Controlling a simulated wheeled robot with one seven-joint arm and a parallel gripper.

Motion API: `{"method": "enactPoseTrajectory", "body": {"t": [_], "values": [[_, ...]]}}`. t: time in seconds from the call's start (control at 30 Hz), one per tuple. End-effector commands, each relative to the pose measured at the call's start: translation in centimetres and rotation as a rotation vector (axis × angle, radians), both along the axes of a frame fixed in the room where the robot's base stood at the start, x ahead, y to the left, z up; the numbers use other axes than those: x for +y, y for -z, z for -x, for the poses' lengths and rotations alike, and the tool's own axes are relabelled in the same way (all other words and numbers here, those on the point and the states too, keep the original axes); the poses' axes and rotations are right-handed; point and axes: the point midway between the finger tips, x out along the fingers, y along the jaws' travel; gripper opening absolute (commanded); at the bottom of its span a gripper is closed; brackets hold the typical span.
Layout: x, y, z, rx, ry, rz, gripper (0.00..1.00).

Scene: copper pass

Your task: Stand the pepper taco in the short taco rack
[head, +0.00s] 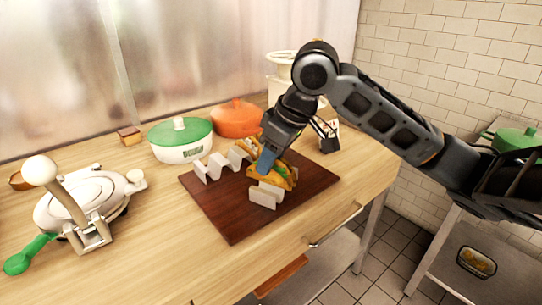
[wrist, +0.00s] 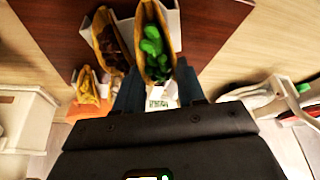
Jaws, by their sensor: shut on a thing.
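The pepper taco (wrist: 153,48), a folded yellow shell with bright green pieces, stands between the blue fingertips of my gripper (wrist: 158,92) in the wrist view. My gripper (head: 267,161) is shut on it, pointing down over the board in the head view. The short taco rack (head: 263,196) is a small white bent piece at the board's front. White rack also shows beside the taco's far end in the wrist view (wrist: 173,28). The taco is upright at the rack; whether its bottom touches is hidden. A dark-filled taco (wrist: 107,45) stands close beside it.
A longer white zigzag rack (head: 218,163) stands left on the dark wooden board (head: 232,222). A green-lidded pot (head: 180,140) and an orange pot (head: 238,118) stand behind. The board's front left is clear.

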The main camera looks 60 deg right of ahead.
Motion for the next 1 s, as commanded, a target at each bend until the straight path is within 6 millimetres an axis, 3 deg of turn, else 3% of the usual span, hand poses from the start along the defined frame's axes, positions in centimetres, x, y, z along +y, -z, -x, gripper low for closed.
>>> {"method": "enactPoseTrajectory", "body": {"t": [0.43, 0.87, 0.9, 1.0], "values": [[0.0, 3.0, 0.0, 0.0, 0.0, 0.0, 0.07], [0.0, 3.4, 0.0, 0.0, 0.0, 0.0, 0.07], [0.0, 3.4, 0.0, 0.0, 0.0, 0.0, 0.4], [0.0, 3.4, 0.0, 0.0, 0.0, 0.0, 0.5]]}}
